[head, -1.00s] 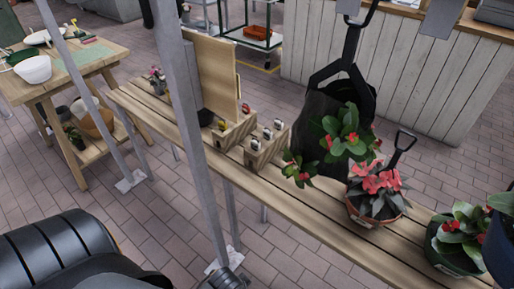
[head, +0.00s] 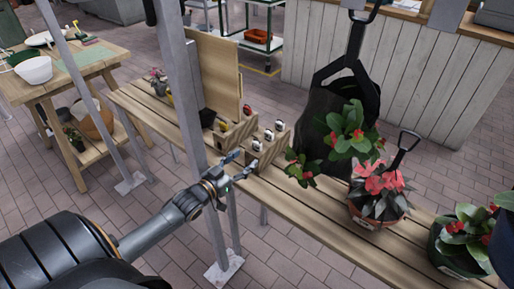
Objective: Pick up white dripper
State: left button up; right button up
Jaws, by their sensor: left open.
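Several small white-topped pieces, which look like the white drippers, stand in the front wooden holder (head: 265,151) on the slatted bench; one white piece (head: 269,135) shows near its middle. They are too small to make out fully. My left gripper (head: 242,166) is open and empty, its fingers pointing toward the holder. It appears just left of and in front of the holder at the bench's near edge. I cannot tell its exact distance from the white pieces. My right gripper is not in view.
A second holder (head: 232,131) with red and yellow pieces stands behind, beside an upright wooden board (head: 219,75). A metal post (head: 180,90) rises left of my gripper. Potted red flowers (head: 378,190) and a black bag (head: 340,110) crowd the bench's right. Bare slats (head: 300,215) lie in front.

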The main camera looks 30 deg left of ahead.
aim_at(256, 145)
pick_arm(q)
jog(key=shift+w+a+r, duration=0.2)
jog(key=shift+a+r, duration=0.2)
jog(key=shift+a, duration=0.05)
jog(key=shift+t, duration=0.3)
jog(key=w, duration=0.4)
jog(key=w+d+r, duration=0.1)
jog(key=w, duration=0.1)
jog(key=shift+w+d, duration=0.1)
jog(key=shift+w, duration=0.65)
jog(key=c, duration=0.9)
